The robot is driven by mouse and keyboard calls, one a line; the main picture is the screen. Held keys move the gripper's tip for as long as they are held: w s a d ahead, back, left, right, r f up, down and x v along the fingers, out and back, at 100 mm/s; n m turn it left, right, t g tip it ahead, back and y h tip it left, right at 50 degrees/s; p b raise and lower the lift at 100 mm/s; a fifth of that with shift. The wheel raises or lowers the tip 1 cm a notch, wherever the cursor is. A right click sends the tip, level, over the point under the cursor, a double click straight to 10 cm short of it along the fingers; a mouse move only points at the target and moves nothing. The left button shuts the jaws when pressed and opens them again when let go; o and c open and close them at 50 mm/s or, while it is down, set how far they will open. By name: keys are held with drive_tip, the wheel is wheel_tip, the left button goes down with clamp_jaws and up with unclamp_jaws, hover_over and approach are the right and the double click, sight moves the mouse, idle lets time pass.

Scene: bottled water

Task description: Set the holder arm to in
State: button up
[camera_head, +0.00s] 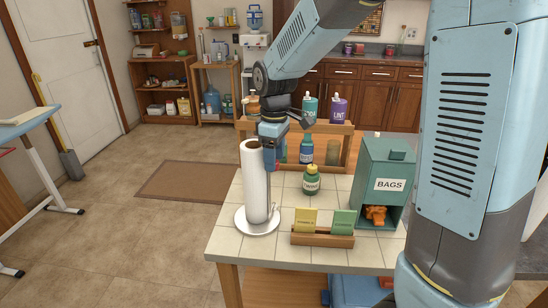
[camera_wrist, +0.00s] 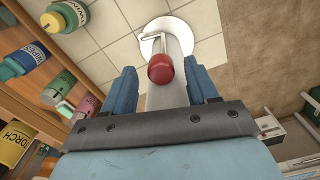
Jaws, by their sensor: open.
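The holder's thin arm stands at the roll's right side, with a red knob (camera_wrist: 160,70) that shows in the wrist view. My gripper (camera_head: 270,152) is above the table at the top right of the roll, pointing down. In the wrist view my open gripper (camera_wrist: 161,86) has one blue finger on each side of the knob and roll. I cannot tell whether either finger touches them. The base (camera_wrist: 151,46) shows beyond the knob.
Right of the roll stand a green bottle (camera_head: 312,181), a small wooden card holder (camera_head: 322,238) and a green BAGS box (camera_head: 383,170). A wooden rack (camera_head: 340,128) with several bottles is behind. The floor left of the table is open.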

drive_tip(key=shift+f, duration=0.25)
drive_tip(key=shift+c, duration=0.2)
drive_tip(key=c, duration=1)
drive_tip(key=shift+d+n, duration=0.3)
drive_tip(key=shift+n, duration=0.3)
drive_tip(key=o, duration=1)
drive_tip(key=shift+o, duration=0.2)
drive_tip(key=shift+r, duration=0.1)
wheel_tip(320, 180, up, 14)
drive_tip(key=shift+f, duration=0.25)
